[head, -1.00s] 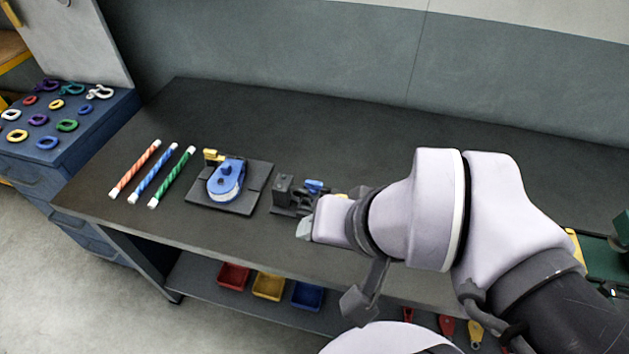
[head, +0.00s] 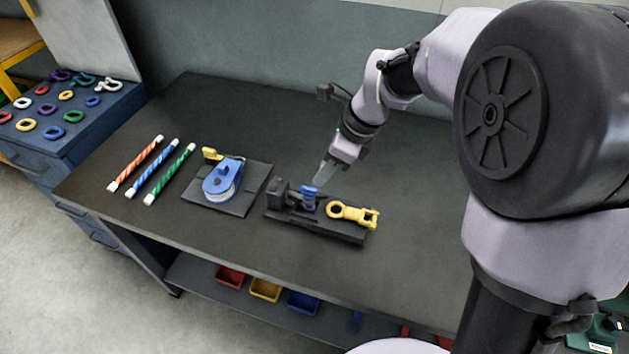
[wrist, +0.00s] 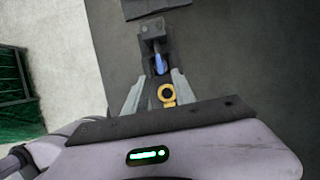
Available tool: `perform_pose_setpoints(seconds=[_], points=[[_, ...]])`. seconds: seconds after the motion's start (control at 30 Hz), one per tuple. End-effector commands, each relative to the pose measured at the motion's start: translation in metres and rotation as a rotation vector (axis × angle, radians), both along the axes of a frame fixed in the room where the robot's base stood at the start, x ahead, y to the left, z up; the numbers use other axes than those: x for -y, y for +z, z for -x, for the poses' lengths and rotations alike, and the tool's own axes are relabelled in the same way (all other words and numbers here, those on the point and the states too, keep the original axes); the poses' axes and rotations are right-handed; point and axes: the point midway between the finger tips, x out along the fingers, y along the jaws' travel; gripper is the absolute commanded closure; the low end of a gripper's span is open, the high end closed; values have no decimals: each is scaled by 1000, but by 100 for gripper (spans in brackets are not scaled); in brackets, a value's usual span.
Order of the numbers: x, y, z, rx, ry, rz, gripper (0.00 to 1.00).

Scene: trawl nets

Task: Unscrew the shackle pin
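A small blue part (head: 309,195), which looks like the shackle or its pin, sits upright in a black fixture (head: 318,229) on the bench. A yellow fitting (head: 352,213) with a ring at one end and a fork at the other lies to its right on the same fixture. I cannot tell the pin apart from the shackle body. My gripper (head: 323,176) points down, just above and right of the blue part. In the wrist view, my gripper (wrist: 159,78) has its fingers apart, with the blue part (wrist: 160,64) seen between them and the yellow ring just nearer.
Orange, blue and green striped rods (head: 170,174) lie farther left. A blue cabinet (head: 50,157) holds several coloured rings. Small bins (head: 265,289) sit on the lower shelf. The back of the bench is clear.

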Motion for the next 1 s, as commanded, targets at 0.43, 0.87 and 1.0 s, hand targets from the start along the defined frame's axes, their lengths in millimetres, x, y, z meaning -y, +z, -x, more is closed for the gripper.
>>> perform_pose_setpoints(seconds=[0.43, 0.87, 1.0], points=[[-27, -68, -9, 2, 1, 1, 68], [-26, -67, -9, 2, 2, 1, 100], [-26, -67, -9, 2, 2, 1, 100]])
